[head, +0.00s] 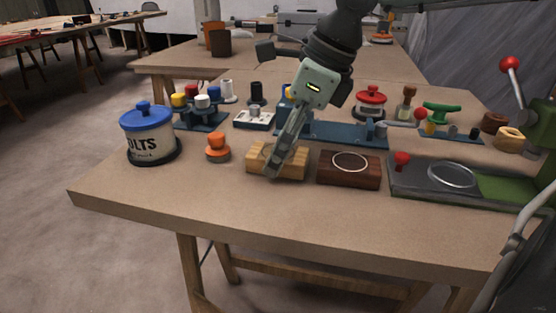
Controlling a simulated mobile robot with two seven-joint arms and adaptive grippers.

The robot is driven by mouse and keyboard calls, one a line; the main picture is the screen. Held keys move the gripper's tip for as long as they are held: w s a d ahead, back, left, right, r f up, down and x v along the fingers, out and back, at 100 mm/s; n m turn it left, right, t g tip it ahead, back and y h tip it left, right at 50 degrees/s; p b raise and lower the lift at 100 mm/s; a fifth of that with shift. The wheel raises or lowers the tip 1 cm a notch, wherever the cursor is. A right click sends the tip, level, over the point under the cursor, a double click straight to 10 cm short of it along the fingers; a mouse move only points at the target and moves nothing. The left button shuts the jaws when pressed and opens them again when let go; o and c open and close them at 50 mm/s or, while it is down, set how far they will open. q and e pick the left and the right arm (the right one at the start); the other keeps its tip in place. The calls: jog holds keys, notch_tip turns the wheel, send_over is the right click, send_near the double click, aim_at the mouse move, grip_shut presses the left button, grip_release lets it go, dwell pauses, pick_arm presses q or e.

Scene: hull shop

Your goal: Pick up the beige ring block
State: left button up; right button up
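A light beige wooden block (258,158) with notches in its top lies near the front middle of the table. My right gripper (272,176) reaches down from above, its fingers crossing in front of this block and hiding part of it. Whether the fingers touch or grip it cannot be told, nor whether a ring sits behind them. A dark brown block (349,177) with a pale ring on top stands just right of it. A tan, ring-shaped piece (510,138) stands at the far right. My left gripper is not in view.
A blue-lidded tin (150,139) and an orange knob (217,149) stand left of the beige block. A blue rail (330,135) runs behind it. A grey and green machine bed (445,180) with a red knob lies right. The table's front strip is clear.

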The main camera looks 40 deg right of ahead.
jog(key=shift+f, duration=0.1)
jog(key=shift+c, duration=0.3)
jog(key=c, duration=1.2)
jog(key=shift+c, duration=0.2)
